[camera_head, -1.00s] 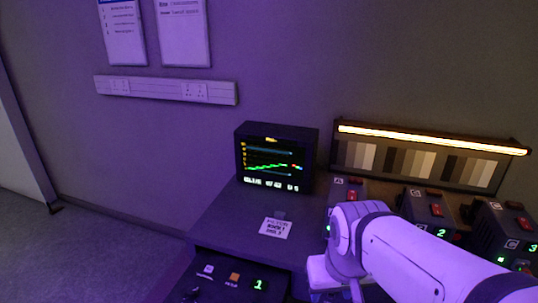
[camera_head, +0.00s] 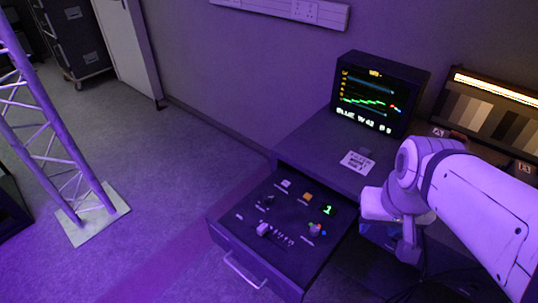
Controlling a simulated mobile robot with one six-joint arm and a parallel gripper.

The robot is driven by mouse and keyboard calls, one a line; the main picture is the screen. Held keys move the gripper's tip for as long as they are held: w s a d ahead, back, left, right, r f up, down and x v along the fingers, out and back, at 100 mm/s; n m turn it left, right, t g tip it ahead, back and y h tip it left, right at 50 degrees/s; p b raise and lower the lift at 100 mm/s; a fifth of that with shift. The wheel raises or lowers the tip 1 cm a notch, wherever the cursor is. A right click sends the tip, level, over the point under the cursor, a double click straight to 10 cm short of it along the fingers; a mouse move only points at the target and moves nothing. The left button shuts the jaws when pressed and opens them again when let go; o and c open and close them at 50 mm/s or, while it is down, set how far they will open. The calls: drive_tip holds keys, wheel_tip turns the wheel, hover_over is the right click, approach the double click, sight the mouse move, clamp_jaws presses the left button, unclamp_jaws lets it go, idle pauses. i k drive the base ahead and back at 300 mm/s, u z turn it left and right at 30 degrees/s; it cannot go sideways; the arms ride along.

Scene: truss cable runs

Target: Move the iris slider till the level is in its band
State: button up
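An open drawer with a dark control panel (camera_head: 225,222) sits below the desk. It carries a pale cap (camera_head: 264,230) near the front, a small dark control (camera_head: 267,201) behind it and a knob with coloured parts (camera_head: 315,229). The labels are too small to tell which one is the iris slider. A monitor (camera_head: 375,95) on the desk shows a green trace that turns red at its right end. My gripper (camera_head: 408,252) is at the end of my white arm, right of the drawer and apart from the panel. Its fingers are not clear.
The panel also has an orange button (camera_head: 307,196) and a green digit 1 (camera_head: 328,210). A paper card (camera_head: 357,162) lies on the desk. A lit grey-scale chart (camera_head: 490,112) stands at right. A truss (camera_head: 50,130) stands left, with free floor between.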

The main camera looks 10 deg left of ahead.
sight(261, 230)
drive_tip(key=u, duration=2.1)
drive_tip(key=k, duration=0.9)
drive_tip(key=z, duration=0.65)
drive_tip(key=i, duration=1)
drive_tip(key=z, duration=0.05)
